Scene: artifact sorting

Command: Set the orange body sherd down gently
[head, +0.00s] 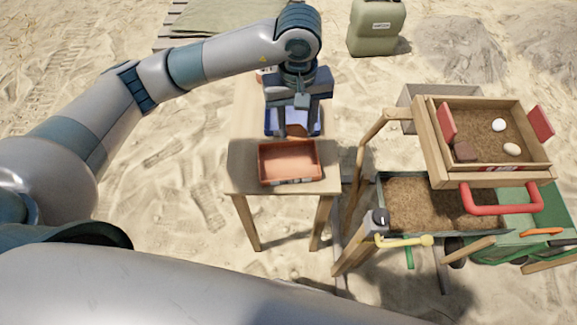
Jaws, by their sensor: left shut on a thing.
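My left gripper (297,128) points down over a blue tray (270,129) on a narrow wooden table (240,170). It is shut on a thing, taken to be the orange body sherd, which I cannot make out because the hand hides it. How far the fingertips are above the tray floor is unclear. An orange tray (289,162) stands on the table just in front of the blue one and looks empty. My right gripper is not in view.
To the right stands a wooden sieve frame (480,179) holding soil, two pale round pieces and a brown block. Below it are a soil bin (410,200), a red handle (500,208) and a yellow handle (403,241). A green jerrycan (376,30) stands behind on sand.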

